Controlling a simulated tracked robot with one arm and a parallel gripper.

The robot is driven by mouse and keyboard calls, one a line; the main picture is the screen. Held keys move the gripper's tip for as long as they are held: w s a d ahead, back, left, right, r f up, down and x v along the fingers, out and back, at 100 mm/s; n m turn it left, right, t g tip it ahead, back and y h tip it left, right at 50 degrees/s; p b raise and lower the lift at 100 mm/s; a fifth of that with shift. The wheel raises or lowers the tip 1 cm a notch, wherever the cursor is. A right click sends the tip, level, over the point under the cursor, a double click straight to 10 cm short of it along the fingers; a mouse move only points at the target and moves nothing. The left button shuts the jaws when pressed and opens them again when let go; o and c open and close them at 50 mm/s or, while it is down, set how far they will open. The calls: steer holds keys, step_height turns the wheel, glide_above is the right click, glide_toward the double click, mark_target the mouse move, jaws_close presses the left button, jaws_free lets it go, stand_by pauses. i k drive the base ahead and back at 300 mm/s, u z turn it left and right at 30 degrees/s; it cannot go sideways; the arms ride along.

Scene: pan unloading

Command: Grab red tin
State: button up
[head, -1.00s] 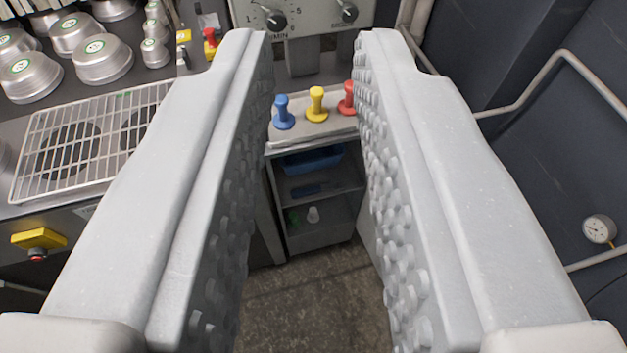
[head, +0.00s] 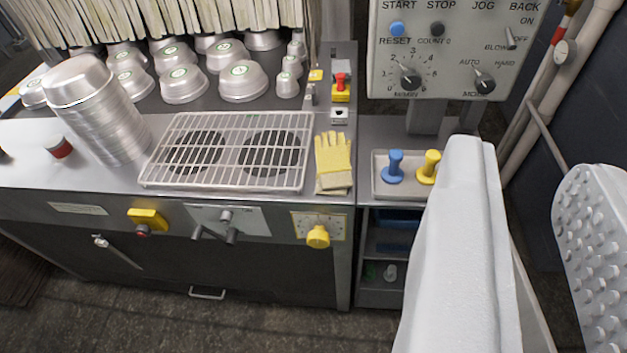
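A small tin with a red side and a pale lid (head: 58,147) stands on the steel counter (head: 90,188) at the far left, left of a tall stack of silver pans (head: 112,125). My gripper (head: 528,162) is open, with its two pale grey studded fingers wide apart at the right side of the view. Nothing is between the fingers. The gripper is far to the right of the tin and apart from it.
A wire rack (head: 230,150) and yellow gloves (head: 334,160) lie on the counter. Several upturned pans (head: 243,82) stand behind. A tray (head: 385,192) holds blue (head: 393,168) and yellow (head: 428,167) handled pieces. A control panel (head: 450,50) stands at the back right.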

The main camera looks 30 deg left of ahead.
mark_target(57, 145)
steer(key=u, duration=2.15)
steer(key=i, duration=1.7)
steer(key=z, duration=0.45)
